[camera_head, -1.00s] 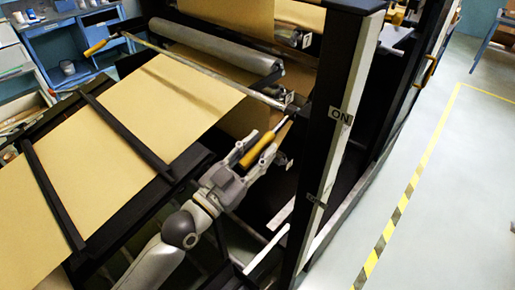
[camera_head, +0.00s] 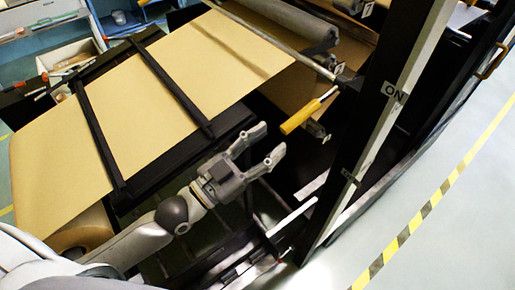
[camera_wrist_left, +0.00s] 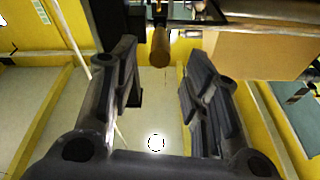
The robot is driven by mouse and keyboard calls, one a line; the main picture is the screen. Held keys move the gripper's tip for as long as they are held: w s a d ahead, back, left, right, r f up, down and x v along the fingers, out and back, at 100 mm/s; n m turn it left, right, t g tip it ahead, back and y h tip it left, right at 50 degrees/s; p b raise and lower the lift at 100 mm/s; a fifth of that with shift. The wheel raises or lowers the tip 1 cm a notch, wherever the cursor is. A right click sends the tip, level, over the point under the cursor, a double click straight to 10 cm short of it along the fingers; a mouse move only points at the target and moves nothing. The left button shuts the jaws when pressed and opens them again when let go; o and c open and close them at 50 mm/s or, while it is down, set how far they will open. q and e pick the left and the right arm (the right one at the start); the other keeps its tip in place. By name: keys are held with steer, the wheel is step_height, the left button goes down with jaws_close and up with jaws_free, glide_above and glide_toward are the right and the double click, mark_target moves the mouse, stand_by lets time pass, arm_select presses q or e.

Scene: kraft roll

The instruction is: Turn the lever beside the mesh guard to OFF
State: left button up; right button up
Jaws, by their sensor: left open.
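The lever has a yellow handle (camera_head: 302,116) on a thin metal rod and slants down to the left from beside the dark post (camera_head: 372,130). An ON label (camera_head: 394,92) is on the post above; a lower label (camera_head: 349,177) is too small to read. My left gripper (camera_head: 270,141) is open and empty, just below and left of the handle's end, apart from it. In the left wrist view the handle's round end (camera_wrist_left: 160,47) shows beyond and between the open fingers (camera_wrist_left: 158,75). I cannot make out the mesh guard. My right gripper is not in view.
Kraft paper (camera_head: 150,95) runs over the machine at left, crossed by dark bars. A grey roller (camera_head: 290,22) lies behind. Dark frame parts surround the lever. The floor at right, with a yellow-black stripe (camera_head: 425,212), is clear.

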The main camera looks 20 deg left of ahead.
mark_target(313, 107)
arm_select(q)
steer(key=shift+v, duration=1.1)
steer(key=shift+c, duration=0.2)
steer(key=shift+w+r, duration=0.1)
steer(key=shift+r, duration=0.15)
steer(key=shift+c, duration=1.1)
steer(key=r+n+p, duration=0.1)
steer(key=r, duration=0.1)
steer(key=a+r+p, duration=0.1)
steer(key=r, duration=0.1)
steer(key=a+r+n+g+y+p, duration=0.1)
steer(key=r, duration=0.1)
steer(key=shift+w+a+r+n+p, duration=0.2)
steer(key=shift+w+n+p, duration=0.1)
steer(key=shift+w+p, duration=0.1)
jaws_close()
steer(key=w+d+r+n+g+p, duration=0.1)
steer(key=w+d+r+g+p, duration=0.1)
steer(key=w+d+r, duration=0.35)
steer(key=shift+w+d+f, duration=0.2)
steer(key=shift+f, duration=0.7)
steer(key=shift+w+d+f, duration=0.2)
steer(key=shift+f, duration=0.7)
steer(key=shift+w+d+f, duration=0.15)
steer(key=shift+d+f, duration=0.1)
steer(key=shift+f, duration=0.65)
